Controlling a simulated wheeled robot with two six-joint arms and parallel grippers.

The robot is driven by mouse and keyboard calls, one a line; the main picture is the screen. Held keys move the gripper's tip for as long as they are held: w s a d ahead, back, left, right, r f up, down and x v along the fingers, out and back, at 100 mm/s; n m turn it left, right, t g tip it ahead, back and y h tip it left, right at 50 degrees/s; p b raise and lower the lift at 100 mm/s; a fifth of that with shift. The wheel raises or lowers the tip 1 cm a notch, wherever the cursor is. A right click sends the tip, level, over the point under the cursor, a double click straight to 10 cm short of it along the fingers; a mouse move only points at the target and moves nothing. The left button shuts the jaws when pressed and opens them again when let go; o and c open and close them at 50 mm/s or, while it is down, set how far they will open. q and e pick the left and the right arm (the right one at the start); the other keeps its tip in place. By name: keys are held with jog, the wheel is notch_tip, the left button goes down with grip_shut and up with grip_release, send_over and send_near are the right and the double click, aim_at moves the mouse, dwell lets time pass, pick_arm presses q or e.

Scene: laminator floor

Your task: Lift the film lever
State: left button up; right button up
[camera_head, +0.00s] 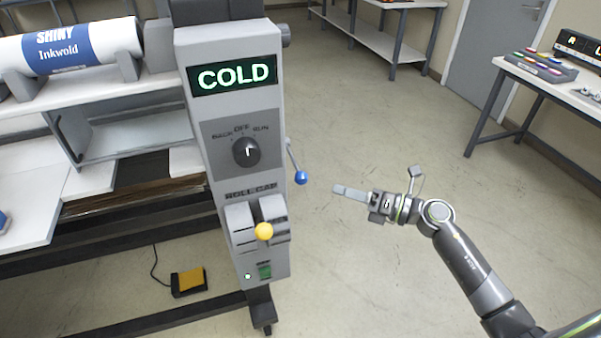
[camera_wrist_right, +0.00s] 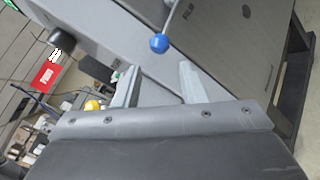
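The film lever is a thin grey rod on the right side of the laminator's control column, ending in a blue ball (camera_head: 301,177). The rod hangs down and slightly right from its pivot. In the right wrist view the blue ball (camera_wrist_right: 159,43) lies beyond the fingertips, roughly midway between them, against the grey side panel. My right gripper (camera_head: 342,190) is just right of the ball in the head view, apart from it and pointing left. In the wrist view its two fingers (camera_wrist_right: 158,70) are spread, with nothing held between them. My left gripper is out of view.
The control column (camera_head: 218,130) carries a COLD display (camera_head: 233,77), a black dial (camera_head: 246,152) and a yellow-ball lever (camera_head: 264,231). A foot pedal (camera_head: 188,282) lies on the floor. A side table (camera_head: 552,84) stands at right. The floor between is open.

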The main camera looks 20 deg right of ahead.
aim_at(301, 178)
jog(key=p+x, duration=0.2)
jog(key=x, duration=0.8)
jog(key=shift+w+a+p, duration=0.1)
jog(key=shift+p, duration=0.25)
jog(key=shift+w+a, duration=0.3)
jog(key=shift+a, duration=0.05)
grip_shut()
